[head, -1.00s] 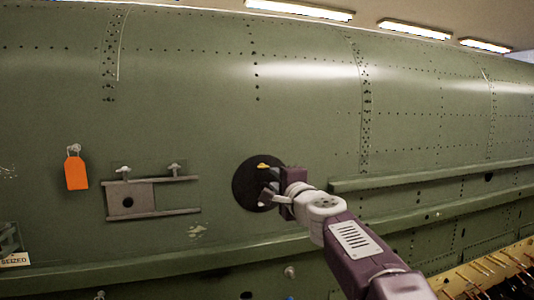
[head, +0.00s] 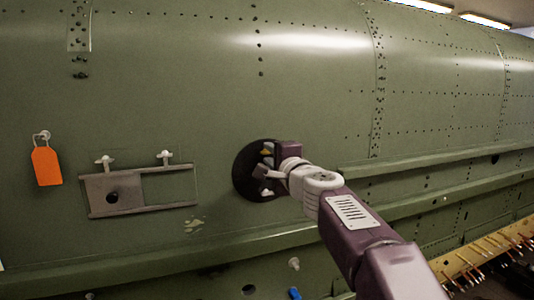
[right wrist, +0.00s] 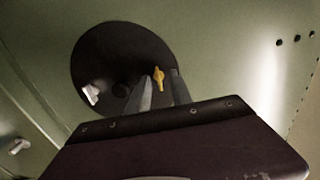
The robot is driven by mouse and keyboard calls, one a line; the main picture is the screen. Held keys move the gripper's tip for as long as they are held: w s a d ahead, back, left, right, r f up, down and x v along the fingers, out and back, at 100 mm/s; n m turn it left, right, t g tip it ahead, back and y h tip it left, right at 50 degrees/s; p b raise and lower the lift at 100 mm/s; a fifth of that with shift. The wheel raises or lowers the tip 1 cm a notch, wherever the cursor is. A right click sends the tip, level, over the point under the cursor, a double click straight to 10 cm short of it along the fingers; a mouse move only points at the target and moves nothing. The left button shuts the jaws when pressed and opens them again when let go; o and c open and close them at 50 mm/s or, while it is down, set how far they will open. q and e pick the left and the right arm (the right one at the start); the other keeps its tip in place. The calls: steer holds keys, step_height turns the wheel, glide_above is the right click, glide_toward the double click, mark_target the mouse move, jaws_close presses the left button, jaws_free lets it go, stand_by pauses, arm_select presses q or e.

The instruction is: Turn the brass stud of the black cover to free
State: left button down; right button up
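The round black cover (head: 243,178) sits on the green fuselage skin, partly hidden by my right gripper. It fills the upper left of the right wrist view (right wrist: 100,60). Its brass stud (right wrist: 159,84) stands upright in that view, between my right gripper's two fingertips, with a small gap seen on each side. The stud also shows small in the head view (head: 265,152). My right gripper (head: 268,161) is open with its fingers at the cover; I cannot tell whether they touch it. A pale stud (right wrist: 90,95) is on the cover's other side. My left gripper is not in view.
A grey slide plate (head: 98,193) in a rail frame, with two pale studs above, is left of the cover. An orange tag (head: 46,166) hangs at far left. A long green ledge (head: 440,165) runs right. A yellow rack (head: 480,254) stands lower right.

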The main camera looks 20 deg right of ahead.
steer(key=shift+s+d, duration=0.1)
steer(key=shift+d, duration=0.05)
steer(key=shift+f, duration=0.1)
steer(key=shift+c, duration=1.3)
steer(key=shift+w, duration=0.3)
jaws_close()
steer(key=shift+f, duration=0.1)
steer(key=shift+a+f+n+b, duration=0.1)
steer(key=shift+n+b, duration=2.55)
steer(key=shift+n, duration=1.8)
steer(key=shift+a+n+b, duration=0.1)
steer(key=shift+n+b, duration=2.5)
steer(key=shift+n, duration=1.85)
